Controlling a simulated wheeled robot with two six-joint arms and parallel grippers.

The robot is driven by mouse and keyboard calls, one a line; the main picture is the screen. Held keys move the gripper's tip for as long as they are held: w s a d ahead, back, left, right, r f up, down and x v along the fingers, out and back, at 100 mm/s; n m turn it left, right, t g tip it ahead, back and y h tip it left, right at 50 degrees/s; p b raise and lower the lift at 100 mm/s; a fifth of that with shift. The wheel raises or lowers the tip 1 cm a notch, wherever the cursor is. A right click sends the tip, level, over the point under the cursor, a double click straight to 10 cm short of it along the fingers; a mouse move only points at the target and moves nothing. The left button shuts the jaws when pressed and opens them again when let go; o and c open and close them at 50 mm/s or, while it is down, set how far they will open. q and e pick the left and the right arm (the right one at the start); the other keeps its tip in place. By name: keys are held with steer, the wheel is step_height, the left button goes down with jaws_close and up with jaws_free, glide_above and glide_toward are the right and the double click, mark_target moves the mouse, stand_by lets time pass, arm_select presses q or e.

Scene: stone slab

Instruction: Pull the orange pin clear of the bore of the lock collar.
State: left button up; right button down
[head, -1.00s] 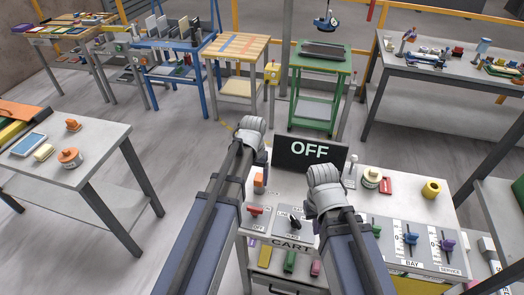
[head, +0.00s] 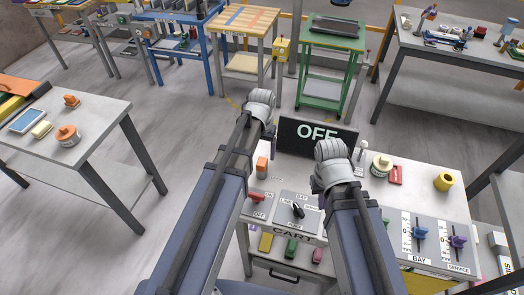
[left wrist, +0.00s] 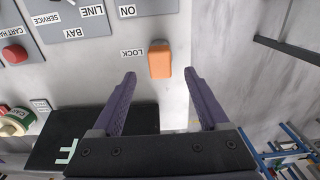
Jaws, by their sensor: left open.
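The orange pin (head: 262,164) stands at the left end of the cart top. In the left wrist view the pin (left wrist: 160,62) shows as an orange block beside the printed word LOCK.
A black OFF sign (head: 290,133) stands at the cart's back edge. A red switch (head: 257,197) and a black selector knob (head: 298,210) are in front of the pin.

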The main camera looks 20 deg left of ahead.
mark_target(262, 161)
arm_select(q)
step_height(262, 161, down, 6)
steer(key=b, duration=0.5)
steer(key=shift+r, duration=0.1)
arm_select(e)
step_height(262, 161, down, 6)
steer(key=shift+r, duration=0.1)
steer(key=shift+r, duration=0.1)
arm_select(q)
jaws_close()
